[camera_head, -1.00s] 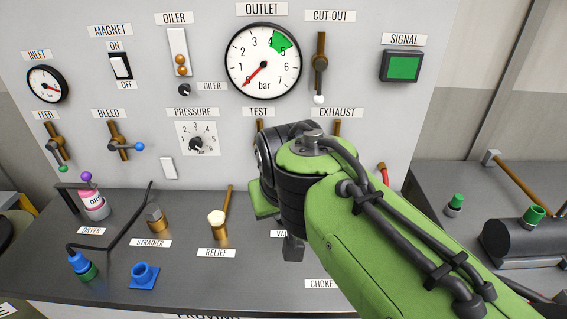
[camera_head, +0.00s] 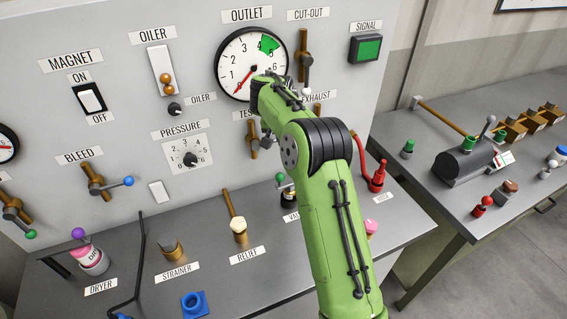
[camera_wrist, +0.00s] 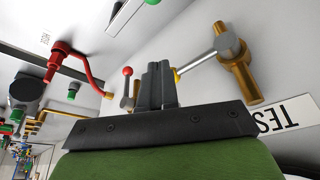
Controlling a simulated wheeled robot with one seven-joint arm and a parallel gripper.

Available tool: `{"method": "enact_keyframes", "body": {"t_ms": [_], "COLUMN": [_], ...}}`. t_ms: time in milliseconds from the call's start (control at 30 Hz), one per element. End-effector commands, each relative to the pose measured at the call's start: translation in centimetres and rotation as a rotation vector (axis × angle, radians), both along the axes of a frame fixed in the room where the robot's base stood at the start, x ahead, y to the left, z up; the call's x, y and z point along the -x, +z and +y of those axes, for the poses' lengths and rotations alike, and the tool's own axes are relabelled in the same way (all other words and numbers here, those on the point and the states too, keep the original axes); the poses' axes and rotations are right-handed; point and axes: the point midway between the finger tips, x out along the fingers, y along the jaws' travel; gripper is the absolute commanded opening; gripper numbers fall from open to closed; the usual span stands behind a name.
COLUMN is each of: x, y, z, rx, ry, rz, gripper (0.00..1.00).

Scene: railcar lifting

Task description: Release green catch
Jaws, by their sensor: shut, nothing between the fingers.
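I cannot tell for sure which green part is the catch. In the head view, a green knob (camera_head: 280,177) tops a small fitting on the bench, just left of my arm. A green cap (camera_head: 470,142) shows at the dark cylinder (camera_head: 455,166) on the right table, and another green cap (camera_head: 408,147) stands left of it.
A red-knobbed lever (camera_wrist: 127,78) stands left of the fingers in the wrist view. A red hose (camera_head: 376,178) stands at the bench's right edge. The relief lever (camera_head: 237,225) and strainer (camera_head: 170,249) stand on the bench. A floor gap separates bench and right table.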

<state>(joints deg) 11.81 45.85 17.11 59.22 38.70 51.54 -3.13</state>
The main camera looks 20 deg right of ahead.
Motion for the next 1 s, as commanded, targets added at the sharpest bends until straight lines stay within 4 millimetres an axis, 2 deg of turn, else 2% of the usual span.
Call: {"method": "enact_keyframes", "body": {"t_ms": [167,267,667,1000], "x": [0.0,-0.3,-2.7,0.1], "y": [-0.3,-1.4,-9.4,-10.2], "z": [0.0,-0.2,-1.8,0.2], "rx": [0.000,-0.001,-0.002,0.000], "ry": [0.002,0.003,0.002,0.005], "rz": [0.001,0.003,0.004,0.001], "gripper": [0.00,0.00,0.00,0.00]}}
